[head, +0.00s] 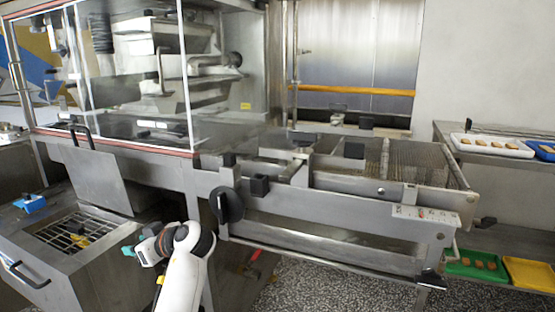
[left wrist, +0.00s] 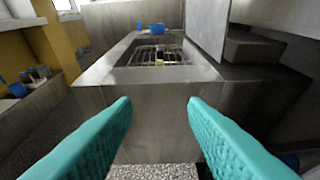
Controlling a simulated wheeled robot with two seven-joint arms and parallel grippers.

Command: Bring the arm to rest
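My left gripper (head: 130,250) shows at the lower left of the head view, in front of the steel tank (head: 88,262) with a wire grid. In the left wrist view, its two teal fingers (left wrist: 160,115) are spread wide apart with nothing between them. The tank front (left wrist: 150,110) stands ahead of the fingers, apart from them. On the grid (left wrist: 145,58) lies a small yellow and dark item (left wrist: 160,58). My right gripper is not in either view.
The enrober (head: 330,195) with its mesh belt (head: 420,160) fills the middle. A blue item (head: 30,203) sits on the tank's rim. Trays with brown pieces, white (head: 490,146) and green (head: 474,264), and a yellow tray (head: 530,274) are at right. Speckled floor (head: 340,285) is open in front.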

